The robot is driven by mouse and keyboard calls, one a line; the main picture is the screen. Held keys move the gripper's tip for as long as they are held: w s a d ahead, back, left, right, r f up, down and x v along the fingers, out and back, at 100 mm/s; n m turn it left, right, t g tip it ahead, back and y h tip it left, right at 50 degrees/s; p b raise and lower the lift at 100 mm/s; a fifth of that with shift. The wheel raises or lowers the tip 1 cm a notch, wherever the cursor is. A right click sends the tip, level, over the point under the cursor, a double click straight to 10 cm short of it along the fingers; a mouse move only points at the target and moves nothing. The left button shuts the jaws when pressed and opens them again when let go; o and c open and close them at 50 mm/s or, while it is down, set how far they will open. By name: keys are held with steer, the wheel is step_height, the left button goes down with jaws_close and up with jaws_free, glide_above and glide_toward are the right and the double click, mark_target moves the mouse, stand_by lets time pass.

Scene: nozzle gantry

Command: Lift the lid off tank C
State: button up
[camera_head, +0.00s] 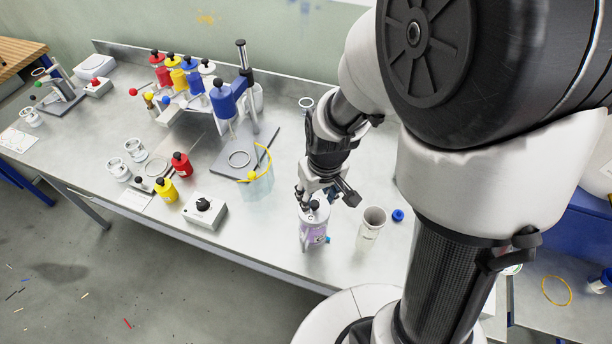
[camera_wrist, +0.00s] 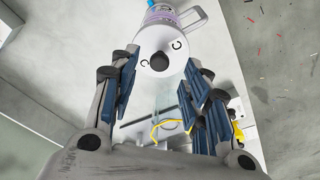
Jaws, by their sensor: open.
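Tank C (camera_head: 314,231) is a white canister with a purple label near the front edge of the bench. Its pale lid (camera_wrist: 178,47) carries black C marks and a round black knob (camera_wrist: 159,62); the knob also shows in the head view (camera_head: 314,204). The lid sits on the tank. My gripper (camera_head: 318,191) is just above the lid. In the wrist view, its blue-padded fingers (camera_wrist: 158,78) are spread apart, with the knob appearing between their tips and a gap on both sides. I cannot tell the exact height of the fingertips over the lid. A side handle (camera_wrist: 192,18) shows on the tank.
A clear vessel with a yellow rim (camera_head: 258,185) is to the left. A white box with a black knob (camera_head: 204,210) stands farther left. Bare bench lies around the tank.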

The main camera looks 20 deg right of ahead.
mark_target(314, 204)
steer(key=f, duration=0.3)
steer(key=shift+w+f+b, duration=0.35)
steer(key=shift+w+b, duration=0.05)
steer(key=shift+c, duration=0.6)
jaws_close()
